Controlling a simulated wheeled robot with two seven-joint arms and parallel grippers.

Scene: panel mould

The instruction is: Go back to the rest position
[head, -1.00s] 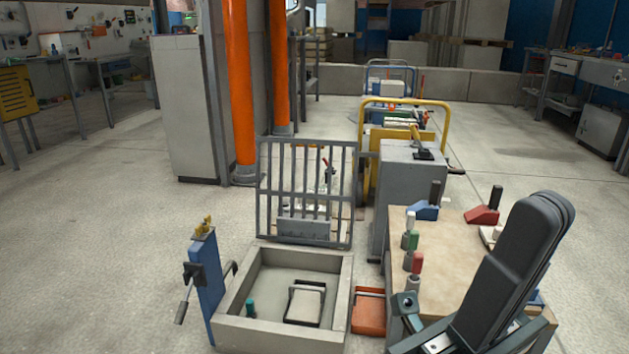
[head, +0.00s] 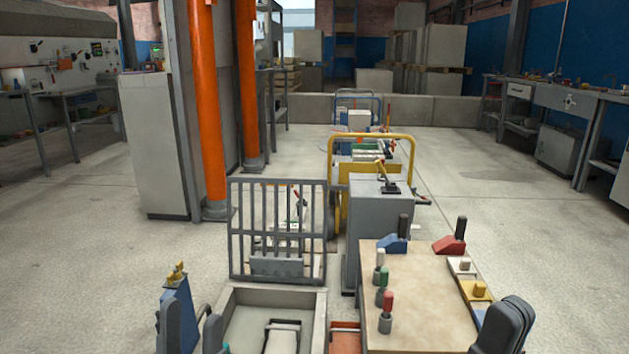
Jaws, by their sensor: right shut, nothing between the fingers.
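My right gripper (head: 506,322) shows at the bottom right of the head view, at the lower right edge of the wooden-topped table (head: 430,318). Its two dark fingers are shut together with nothing between them and point upward. The rest of that arm is below the picture.
Green, white and red-topped tools (head: 386,305) stand on the table's left side, with blue (head: 393,243) and red (head: 450,245) blocks at its back. A grey box mould (head: 232,306), an upright barred grid (head: 278,230) and a blue stand (head: 178,312) are left. Floor further left is clear.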

